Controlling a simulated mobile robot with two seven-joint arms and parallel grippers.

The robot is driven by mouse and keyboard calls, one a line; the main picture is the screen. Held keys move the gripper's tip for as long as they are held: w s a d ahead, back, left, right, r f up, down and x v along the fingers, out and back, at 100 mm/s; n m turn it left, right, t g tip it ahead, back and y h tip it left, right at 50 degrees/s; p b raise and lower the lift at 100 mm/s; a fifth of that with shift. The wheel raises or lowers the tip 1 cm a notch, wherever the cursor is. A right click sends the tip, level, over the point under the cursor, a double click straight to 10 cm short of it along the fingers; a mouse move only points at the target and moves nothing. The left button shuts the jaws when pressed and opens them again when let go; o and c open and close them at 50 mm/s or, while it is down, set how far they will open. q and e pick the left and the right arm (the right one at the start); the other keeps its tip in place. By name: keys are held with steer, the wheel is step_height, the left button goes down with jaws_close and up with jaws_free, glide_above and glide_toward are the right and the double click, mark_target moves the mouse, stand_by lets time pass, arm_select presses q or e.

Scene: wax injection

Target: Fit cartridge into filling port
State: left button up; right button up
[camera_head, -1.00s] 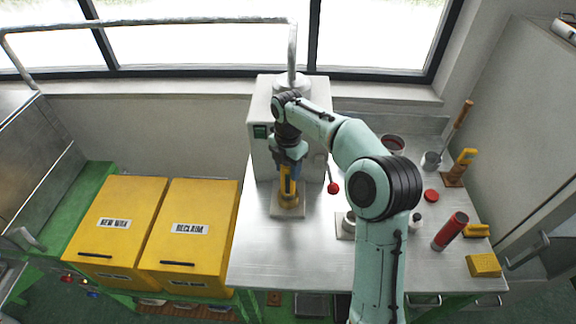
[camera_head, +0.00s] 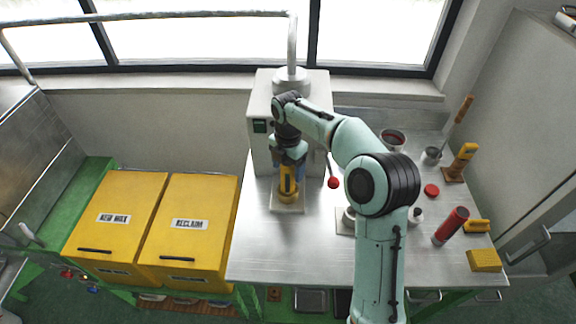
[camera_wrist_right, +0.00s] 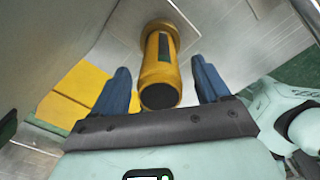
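The yellow cartridge (camera_head: 288,184) with a dark stripe stands upright on a pale plate (camera_head: 289,208) at the front of the grey machine (camera_head: 262,88). Its lower end sits in a wider yellow collar; whether it is fully seated I cannot tell. In the right wrist view, the cartridge (camera_wrist_right: 160,75) lies between my blue fingers with a gap on each side, its dark end towards me. My right gripper (camera_head: 289,166) is open, pointing down at the cartridge's upper end. The filling port is not clearly distinguishable. My left gripper is not in view.
Two yellow bins, NEW WAX (camera_head: 115,205) and RECLAIM (camera_head: 192,215), stand left of the metal table (camera_head: 310,255). A red-knobbed lever (camera_head: 333,182) is right of the plate. A red cylinder (camera_head: 451,226), a yellow block (camera_head: 484,260) and small pots are at the right.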

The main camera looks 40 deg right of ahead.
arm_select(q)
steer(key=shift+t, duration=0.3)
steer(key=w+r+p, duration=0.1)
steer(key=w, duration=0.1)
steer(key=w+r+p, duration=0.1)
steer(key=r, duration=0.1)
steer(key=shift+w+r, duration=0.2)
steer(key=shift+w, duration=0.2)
arm_select(e)
step_height(320, 180, up, 14)
steer(key=shift+f, duration=0.25)
steer(key=shift+f, duration=0.1)
